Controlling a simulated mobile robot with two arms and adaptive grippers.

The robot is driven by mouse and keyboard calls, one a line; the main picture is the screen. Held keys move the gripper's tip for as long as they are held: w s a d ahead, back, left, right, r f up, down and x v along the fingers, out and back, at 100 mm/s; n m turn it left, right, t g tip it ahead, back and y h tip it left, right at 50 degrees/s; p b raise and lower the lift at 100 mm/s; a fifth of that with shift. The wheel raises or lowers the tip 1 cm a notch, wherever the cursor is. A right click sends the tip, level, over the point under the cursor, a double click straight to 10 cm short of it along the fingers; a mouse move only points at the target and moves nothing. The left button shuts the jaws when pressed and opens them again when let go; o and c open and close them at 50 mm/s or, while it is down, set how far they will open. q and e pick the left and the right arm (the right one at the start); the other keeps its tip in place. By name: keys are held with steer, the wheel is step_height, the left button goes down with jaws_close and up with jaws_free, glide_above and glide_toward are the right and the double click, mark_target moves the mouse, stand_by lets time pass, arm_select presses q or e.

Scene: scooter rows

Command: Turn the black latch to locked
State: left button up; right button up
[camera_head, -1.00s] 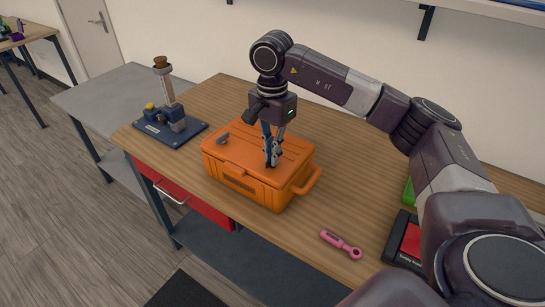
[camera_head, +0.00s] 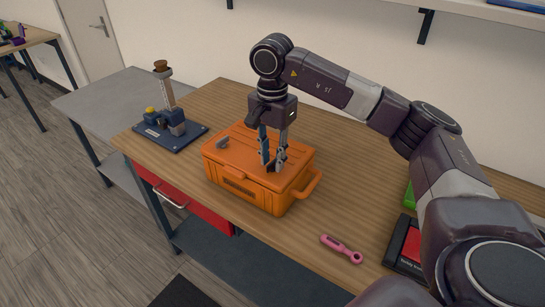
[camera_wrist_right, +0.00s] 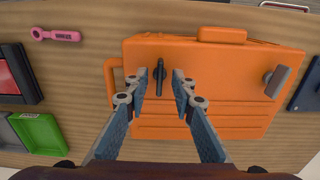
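An orange case (camera_head: 235,184) lies flat on the wooden workbench in the head view; it also fills the middle of the wrist view (camera_wrist_right: 215,58). In the head view the latch (camera_head: 272,168) is partly hidden by the fingers. My right gripper (camera_head: 272,164) points down at the lid with its fingers apart, one on each side of the latch; contact cannot be told. My left gripper is not in view.
A grey latch-like part (camera_head: 222,143) sits at the lid's other end. A pink tool (camera_head: 341,248) and a black-and-red box (camera_head: 407,245) lie on the bench. A blue-based fixture (camera_head: 170,134) stands left of the case. Bare wood lies in front of the case.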

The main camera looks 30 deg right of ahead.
mark_target(272, 161)
steer(key=shift+r, duration=0.15)
step_height(272, 161, up, 12)
stand_by(0.6)
steer(key=shift+f, duration=0.2)
